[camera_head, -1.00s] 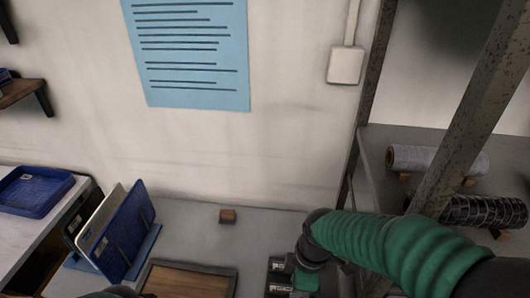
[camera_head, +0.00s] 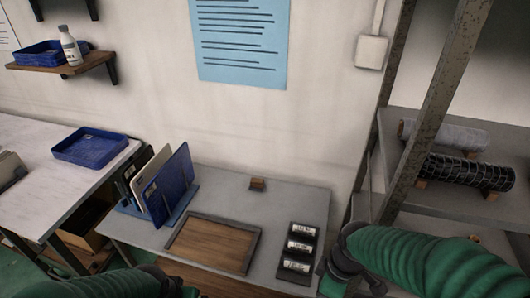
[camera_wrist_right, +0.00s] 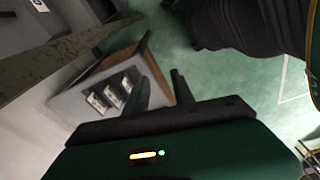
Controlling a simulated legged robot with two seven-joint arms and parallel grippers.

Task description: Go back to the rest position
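My right gripper (camera_wrist_right: 160,82) shows in the right wrist view with its two dark fingers apart and nothing between them. In the head view my green right arm comes in at the lower right, and its dark wrist is beside the right edge of the grey table (camera_head: 285,205). My left gripper (camera_head: 178,290) is at the bottom edge of the head view, in front of the table. It is dark and partly cut off, so its fingers cannot be made out. A blue panel (camera_head: 170,188) stands tilted in a rack on the table, beside a lighter panel (camera_head: 148,175).
A wooden tray (camera_head: 249,254) lies mid-table, left of a black holder with white-labelled items (camera_head: 299,246).

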